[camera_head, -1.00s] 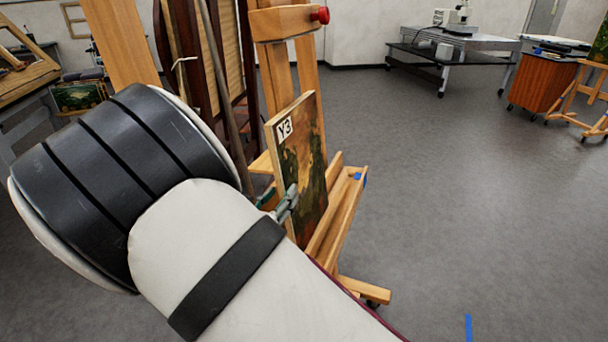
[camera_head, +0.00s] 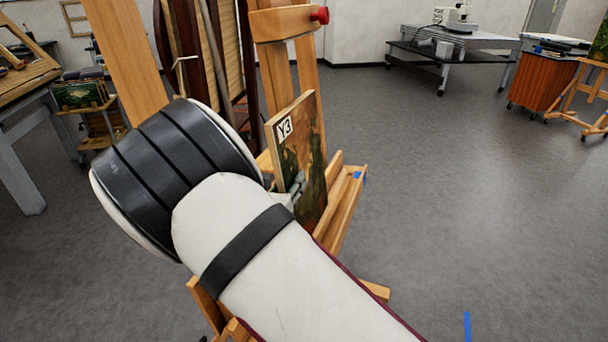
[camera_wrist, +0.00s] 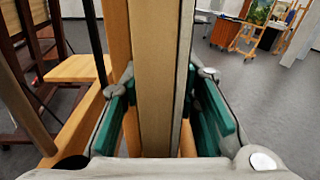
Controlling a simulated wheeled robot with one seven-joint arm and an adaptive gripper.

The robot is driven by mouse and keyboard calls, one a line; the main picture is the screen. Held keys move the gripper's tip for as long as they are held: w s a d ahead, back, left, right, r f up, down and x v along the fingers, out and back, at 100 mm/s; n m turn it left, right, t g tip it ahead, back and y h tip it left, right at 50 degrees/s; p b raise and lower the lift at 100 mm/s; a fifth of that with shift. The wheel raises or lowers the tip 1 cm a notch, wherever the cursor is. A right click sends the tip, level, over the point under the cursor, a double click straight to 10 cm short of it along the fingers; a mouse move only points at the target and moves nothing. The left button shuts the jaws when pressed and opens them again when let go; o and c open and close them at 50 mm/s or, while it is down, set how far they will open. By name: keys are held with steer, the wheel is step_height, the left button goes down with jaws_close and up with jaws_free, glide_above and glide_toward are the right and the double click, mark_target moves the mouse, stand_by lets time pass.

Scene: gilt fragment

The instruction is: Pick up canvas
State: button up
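The canvas (camera_head: 305,150) is a thin upright panel with a dark green and brown painting and a white "Y3" label at its upper left. It stands on the ledge of a wooden easel (camera_head: 345,215). In the wrist view I see the canvas (camera_wrist: 155,70) edge-on, running up the middle of the picture. My gripper (camera_wrist: 163,100) has its green-padded fingers on either side of this edge. They are spread and look open; whether either pad touches is unclear. In the head view only a grey finger of my gripper (camera_head: 297,188) shows, against the painted face; my arm hides the rest.
The easel's upright with a red knob (camera_head: 320,15) rises behind the canvas. A dark wooden frame (camera_head: 215,55) stands to the left. A worktable (camera_head: 25,130) is at far left. Open grey floor (camera_head: 450,200) lies to the right, with an orange cabinet (camera_head: 547,80) beyond.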

jaws_close()
steer(key=shift+r, duration=0.1)
